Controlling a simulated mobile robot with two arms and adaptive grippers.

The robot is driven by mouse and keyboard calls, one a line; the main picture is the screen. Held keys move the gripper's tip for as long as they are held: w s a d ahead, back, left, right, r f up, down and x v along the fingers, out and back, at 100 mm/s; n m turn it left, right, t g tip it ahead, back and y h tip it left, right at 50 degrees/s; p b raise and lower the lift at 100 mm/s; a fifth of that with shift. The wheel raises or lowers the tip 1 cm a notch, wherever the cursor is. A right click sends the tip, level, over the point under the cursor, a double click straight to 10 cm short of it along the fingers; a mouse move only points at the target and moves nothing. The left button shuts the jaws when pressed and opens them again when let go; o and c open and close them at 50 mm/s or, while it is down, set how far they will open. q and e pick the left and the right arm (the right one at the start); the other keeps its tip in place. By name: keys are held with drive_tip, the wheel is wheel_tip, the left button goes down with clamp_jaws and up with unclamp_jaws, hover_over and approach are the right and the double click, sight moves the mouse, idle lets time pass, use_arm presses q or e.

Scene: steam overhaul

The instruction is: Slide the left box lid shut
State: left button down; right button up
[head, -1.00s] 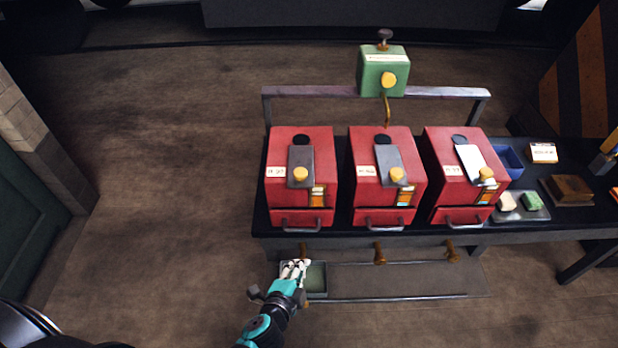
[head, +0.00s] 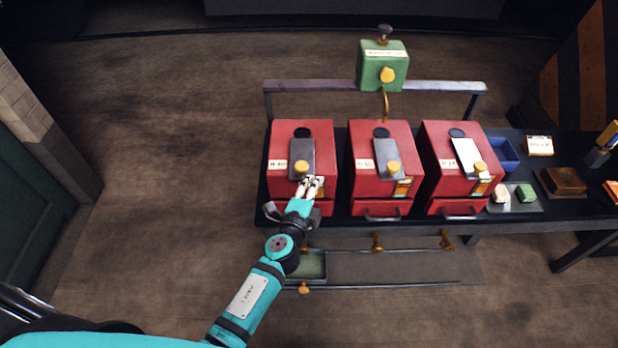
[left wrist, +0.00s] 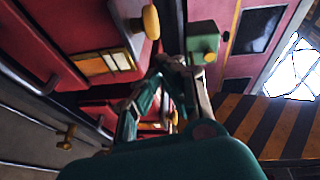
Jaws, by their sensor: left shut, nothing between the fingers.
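The left red box (head: 280,185) stands on the dark bench. Its grey sliding lid (head: 301,150) lies on the sloping top, below a round black opening (head: 303,132) that shows uncovered. A yellow knob (head: 301,167) sits at the lid's lower end; a yellow knob also shows in the left wrist view (left wrist: 152,22). My left gripper (head: 311,184) is shut and empty, just below and right of the knob, over the box's front. I cannot tell whether it touches the box or knob. It hides part of the orange label and drawer front. My right gripper is not in view.
Two similar red boxes (head: 362,180) (head: 436,175) stand to the right, with lids and knobs. A green box (head: 370,68) sits on the rail behind. A blue bin (head: 507,158) and small blocks are farther right. The floor left of the bench is clear.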

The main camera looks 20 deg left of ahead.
sight(308, 160)
use_arm(q)
drive_tip(key=shift+w+a+f, duration=0.2)
drive_tip(key=shift+w+a, duration=0.55)
drive_tip(key=shift+a, duration=0.05)
drive_tip(key=w, duration=0.2)
drive_tip(key=w+a+b, duration=0.1)
drive_tip(key=w, duration=0.1)
drive_tip(key=w+a, duration=0.1)
drive_tip(key=w, duration=0.2)
drive_tip(key=shift+s, duration=0.15)
